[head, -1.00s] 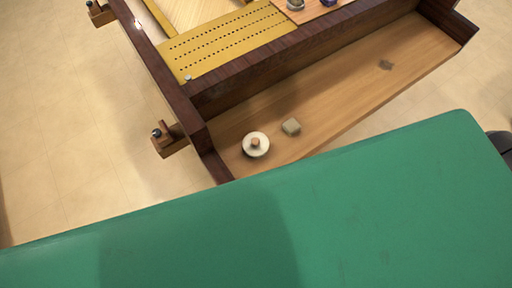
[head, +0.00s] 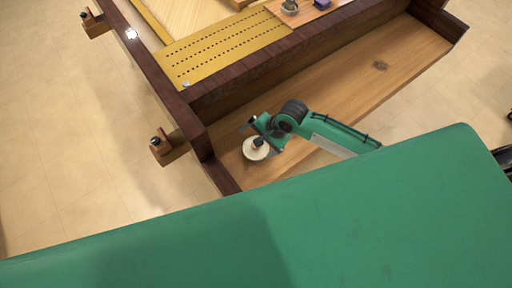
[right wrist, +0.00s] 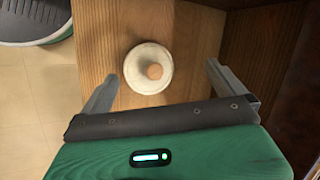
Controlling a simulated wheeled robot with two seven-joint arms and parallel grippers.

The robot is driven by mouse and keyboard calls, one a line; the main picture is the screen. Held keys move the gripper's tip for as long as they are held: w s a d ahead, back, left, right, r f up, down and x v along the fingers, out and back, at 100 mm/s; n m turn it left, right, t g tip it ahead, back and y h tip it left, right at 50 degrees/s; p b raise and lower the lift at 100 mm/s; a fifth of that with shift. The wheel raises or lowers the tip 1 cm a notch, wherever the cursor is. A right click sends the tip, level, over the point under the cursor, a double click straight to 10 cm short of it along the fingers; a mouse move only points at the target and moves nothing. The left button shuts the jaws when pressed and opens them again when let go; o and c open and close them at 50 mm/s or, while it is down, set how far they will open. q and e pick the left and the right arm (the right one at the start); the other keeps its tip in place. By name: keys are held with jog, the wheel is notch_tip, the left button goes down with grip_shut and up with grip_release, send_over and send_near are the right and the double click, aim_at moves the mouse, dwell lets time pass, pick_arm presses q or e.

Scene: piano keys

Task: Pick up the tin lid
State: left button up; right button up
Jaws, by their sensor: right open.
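The tin lid (head: 254,153) is a round, pale cream disc with a small brown knob. It lies on the wooden floor of the long tray near its left end. In the right wrist view the lid (right wrist: 143,59) lies ahead of my right gripper, between the lines of the two fingers. My right gripper (right wrist: 160,76) is open and empty, its fingertips spread either side of the lid. In the head view my right gripper (head: 257,132) is over the lid's far side and partly covers it. I cannot tell the remaining height. My left gripper is not in view.
The wooden tray (head: 345,95) has dark raised walls along its back and ends. A yellow perforated board (head: 215,47) lies beyond the back wall. A dark wooden wall (right wrist: 262,55) rises right of the gripper.

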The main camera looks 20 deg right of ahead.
jog(key=w+d+r+m+g, duration=0.2)
jog(key=d+r+m, duration=0.25)
jog(key=m, duration=0.35)
send_over(262, 147)
jog(key=shift+m, duration=0.4)
notch_tip(262, 147, down, 8)
jog(key=shift+r+p, duration=0.2)
jog(key=shift+p, duration=0.25)
jog(key=shift+f, duration=0.55)
jog(key=shift+d+p+x, duration=0.15)
jog(key=shift+p+x, duration=0.2)
jog(key=shift+x, duration=0.75)
jog(key=shift+d+p+x, duration=0.15)
jog(key=shift+p+x, duration=0.15)
jog(key=shift+x, duration=0.75)
jog(key=shift+f, duration=0.15)
jog(key=c, duration=0.8)
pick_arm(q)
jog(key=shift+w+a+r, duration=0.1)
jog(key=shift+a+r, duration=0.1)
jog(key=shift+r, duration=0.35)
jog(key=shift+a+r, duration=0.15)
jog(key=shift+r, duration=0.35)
